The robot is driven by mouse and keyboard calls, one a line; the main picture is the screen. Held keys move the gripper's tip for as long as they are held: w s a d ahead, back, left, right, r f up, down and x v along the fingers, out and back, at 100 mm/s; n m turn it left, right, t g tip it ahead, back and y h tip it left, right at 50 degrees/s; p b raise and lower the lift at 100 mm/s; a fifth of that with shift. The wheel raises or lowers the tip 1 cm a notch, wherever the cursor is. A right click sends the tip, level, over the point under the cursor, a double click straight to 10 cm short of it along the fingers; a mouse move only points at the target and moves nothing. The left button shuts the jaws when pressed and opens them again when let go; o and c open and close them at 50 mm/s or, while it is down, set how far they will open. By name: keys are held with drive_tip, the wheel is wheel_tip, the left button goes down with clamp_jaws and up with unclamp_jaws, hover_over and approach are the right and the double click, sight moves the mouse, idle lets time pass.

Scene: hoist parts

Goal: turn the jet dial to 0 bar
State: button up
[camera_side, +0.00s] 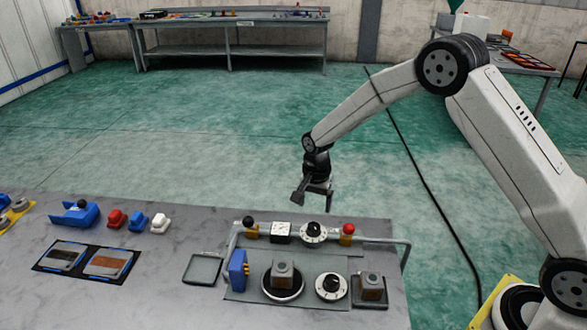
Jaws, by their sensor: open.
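Two round white-ringed dials with black knobs show in the side view. One dial (314,233) is in the back row of the fixture. The other dial (331,287) lies at the front right of the plate. I cannot tell which is the jet dial, and the scale marks are too small to read. My gripper (313,198) is open and empty. It points down in the air above the back edge of the table, and in the picture it shows just above the back dial, apart from it.
The fixture (239,294) carries a gauge (281,232), black and red knobs, a blue connector (238,269) and metal blocks. A metal rail (406,257) frames it. A shallow grey tray (203,269) lies to its left. Blue, red and white parts stand farther left.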

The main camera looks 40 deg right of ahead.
sight(314, 226)
drive_tip(key=shift+f, duration=3.85)
clamp_jaws()
